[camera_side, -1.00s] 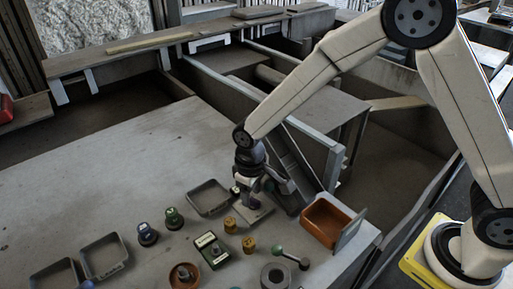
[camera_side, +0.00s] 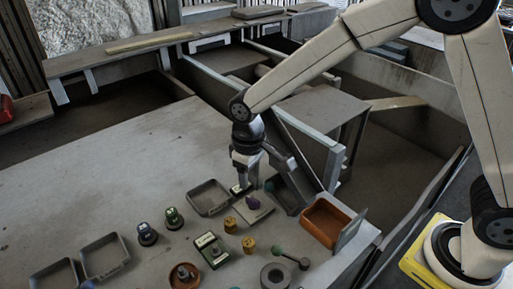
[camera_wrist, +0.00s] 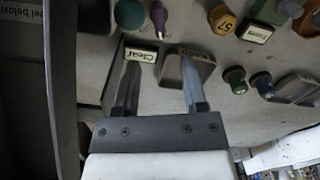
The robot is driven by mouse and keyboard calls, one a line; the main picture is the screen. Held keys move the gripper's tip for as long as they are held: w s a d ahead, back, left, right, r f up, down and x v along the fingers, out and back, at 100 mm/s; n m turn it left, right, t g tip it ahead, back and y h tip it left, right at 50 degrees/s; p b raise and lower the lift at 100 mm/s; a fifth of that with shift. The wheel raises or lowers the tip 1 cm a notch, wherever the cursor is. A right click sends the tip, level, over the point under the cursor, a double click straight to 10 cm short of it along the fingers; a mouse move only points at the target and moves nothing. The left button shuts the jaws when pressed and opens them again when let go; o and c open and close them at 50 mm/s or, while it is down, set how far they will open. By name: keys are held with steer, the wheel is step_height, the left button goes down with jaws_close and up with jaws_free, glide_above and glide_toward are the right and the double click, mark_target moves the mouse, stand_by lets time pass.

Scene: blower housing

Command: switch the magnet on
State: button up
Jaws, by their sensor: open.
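My gripper (camera_side: 246,182) points down over the table, beside a pale square plate (camera_side: 256,214). In the wrist view its two fingers (camera_wrist: 162,88) are apart with nothing between them. A small block labelled "Clear" (camera_wrist: 140,53) lies near the left fingertip; the right finger overlaps a grey tray (camera_wrist: 202,72). A teal ball-shaped knob (camera_wrist: 130,14) and a purple knob (camera_wrist: 159,19) stand beyond the "Clear" block. A green box with a pale label (camera_side: 212,249) and a lever with a green ball (camera_side: 278,252) stand nearer the camera. I cannot tell which thing is the magnet or its switch.
Brass cylinders (camera_side: 249,245), labelled dark and green knobs (camera_side: 147,234) and a brown dish (camera_side: 184,276) stand nearby. An orange bin (camera_side: 325,222) is at the right, and a grey ring (camera_side: 275,276) at the front. The table's left part (camera_side: 100,185) is clear.

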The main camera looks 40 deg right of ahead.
mark_target(249, 197)
steer(key=shift+w, duration=0.1)
steer(key=shift+f, duration=3.9)
jaws_close()
